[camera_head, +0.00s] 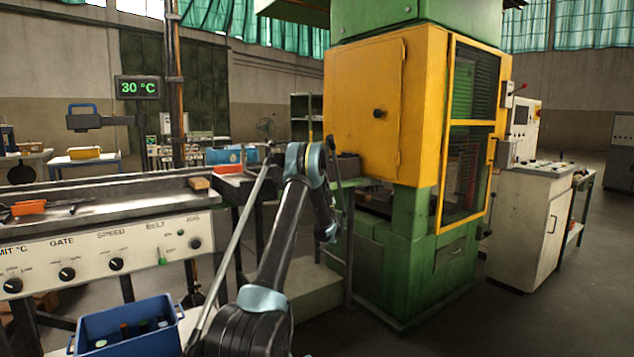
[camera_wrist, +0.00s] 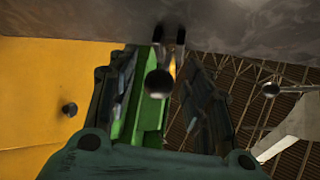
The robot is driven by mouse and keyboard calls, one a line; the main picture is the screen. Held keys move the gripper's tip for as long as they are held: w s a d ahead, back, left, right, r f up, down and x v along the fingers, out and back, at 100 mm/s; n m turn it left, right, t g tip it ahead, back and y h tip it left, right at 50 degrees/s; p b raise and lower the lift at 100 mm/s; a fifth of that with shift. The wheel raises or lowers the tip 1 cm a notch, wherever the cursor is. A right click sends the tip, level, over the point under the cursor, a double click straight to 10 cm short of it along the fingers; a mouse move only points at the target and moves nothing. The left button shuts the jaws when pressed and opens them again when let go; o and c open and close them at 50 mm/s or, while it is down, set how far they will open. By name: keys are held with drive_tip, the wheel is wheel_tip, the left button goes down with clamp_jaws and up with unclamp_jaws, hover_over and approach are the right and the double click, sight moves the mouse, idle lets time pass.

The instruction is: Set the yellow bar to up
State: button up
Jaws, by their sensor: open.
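A thin upright yellowish bar (camera_head: 310,118) shows just above the end of my arm in the head view, left of the yellow machine cabinet. It looks close to vertical; its lower end is hidden behind my arm. My gripper (camera_wrist: 169,36) is open in the wrist view, with a narrow gap between its dark fingertips. A small yellow strip (camera_wrist: 172,66) shows between the fingers; I cannot tell whether it is the bar. A dark round knob (camera_wrist: 158,82) also shows between the fingers. No grasp is visible. In the head view my arm hides the fingertips.
The yellow cabinet (camera_head: 365,105) on the green press (camera_head: 375,265) stands close to the right of my arm. A control panel (camera_head: 100,255) with knobs is at left, above a blue crate (camera_head: 125,325). Open floor lies at the lower right.

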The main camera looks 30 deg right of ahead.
drive_tip(key=v, duration=1.1)
drive_tip(key=shift+f, duration=0.15)
